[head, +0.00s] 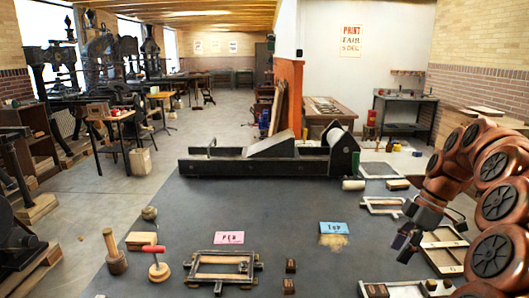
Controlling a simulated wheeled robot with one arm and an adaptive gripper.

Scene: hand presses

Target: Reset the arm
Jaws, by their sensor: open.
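My copper-coloured arm reaches in from the right side of the head view. My gripper (405,240) hangs at its end, above the right part of the dark table (290,200). It is open, and I see nothing between its fingers. It appears apart from the things on the table.
A long press (270,157) crosses the table's back. A pink card (229,238), a blue card (334,228), a wooden frame (222,267) and a red-handled tool (157,265) are in front. Trays (445,258) lie under my arm. The table's middle is clear.

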